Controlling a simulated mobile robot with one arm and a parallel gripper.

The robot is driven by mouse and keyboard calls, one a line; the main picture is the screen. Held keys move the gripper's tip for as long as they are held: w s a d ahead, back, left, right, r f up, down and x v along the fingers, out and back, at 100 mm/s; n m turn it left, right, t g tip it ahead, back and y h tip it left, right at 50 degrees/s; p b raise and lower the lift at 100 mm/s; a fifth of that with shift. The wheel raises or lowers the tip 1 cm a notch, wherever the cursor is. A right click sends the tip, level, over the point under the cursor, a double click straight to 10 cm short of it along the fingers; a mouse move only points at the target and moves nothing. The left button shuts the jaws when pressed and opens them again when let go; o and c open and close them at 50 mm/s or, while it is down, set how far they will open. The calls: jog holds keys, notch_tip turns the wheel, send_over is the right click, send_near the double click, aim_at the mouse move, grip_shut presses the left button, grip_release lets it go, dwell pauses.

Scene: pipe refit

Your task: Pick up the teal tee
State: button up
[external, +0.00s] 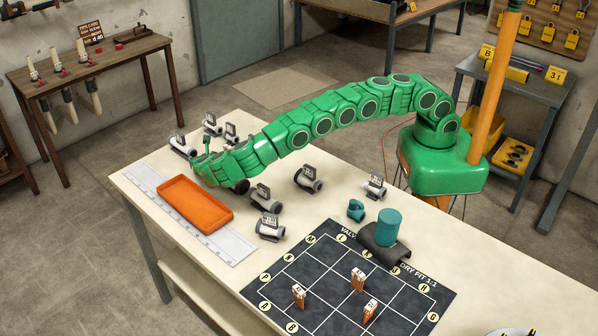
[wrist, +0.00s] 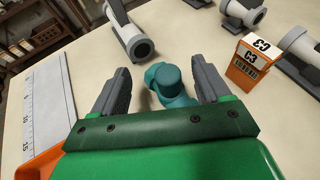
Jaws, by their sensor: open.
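A teal pipe fitting (wrist: 168,82), which looks like the tee, lies between the two grey fingers of my gripper (wrist: 163,78) in the wrist view. The fingers are open, with a gap on the left side of the fitting; the right finger is very close to it, and I cannot tell if they touch. In the external view my gripper (external: 201,165) is low over the table's far left end, and I cannot make out this fitting there. Another small teal fitting (external: 355,210) lies beside the dark mat, far from my gripper.
An orange tray (external: 192,204) on a white ruler (external: 150,190) lies close to my gripper. Several grey-white valves with tags, one a valve (wrist: 130,40) just ahead, stand around. A teal cylinder (external: 389,225) stands on a dark saddle (external: 377,250) by the gridded mat (external: 330,315).

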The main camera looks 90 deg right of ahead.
jog(key=shift+d, duration=0.1)
jog(key=shift+c, duration=0.4)
grip_shut()
